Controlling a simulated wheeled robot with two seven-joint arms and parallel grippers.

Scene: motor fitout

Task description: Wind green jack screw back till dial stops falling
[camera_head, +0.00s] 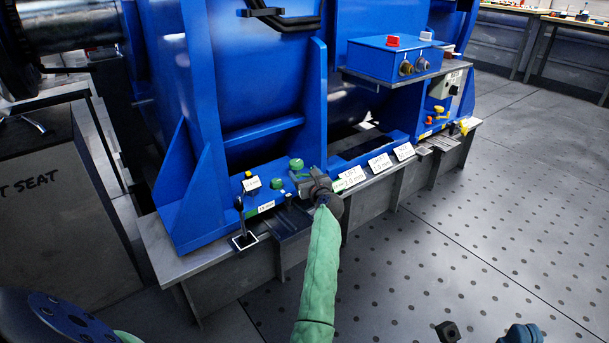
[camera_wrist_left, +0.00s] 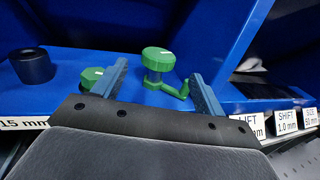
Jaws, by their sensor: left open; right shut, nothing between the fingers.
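In the left wrist view a green jack screw (camera_wrist_left: 156,62) with a round head and a bent crank handle stands upright on the blue base. It shows between the fingertips of my open left gripper (camera_wrist_left: 157,76); I cannot tell whether a finger touches it. A lower green hex-shaped piece (camera_wrist_left: 90,77) sits beside the left finger. In the head view my left gripper (camera_head: 314,184) is over the base front, next to the green screw head (camera_head: 296,164) and the lower green piece (camera_head: 277,184). My right gripper's fingers do not show. I cannot make out a readable dial.
A black cylinder (camera_wrist_left: 32,66) stands left in the wrist view. LIFT (camera_head: 350,178), SHIFT (camera_head: 379,163) and another card line the base front. A black lever (camera_head: 241,217) stands left. A blue control box (camera_head: 393,58) overhangs at right.

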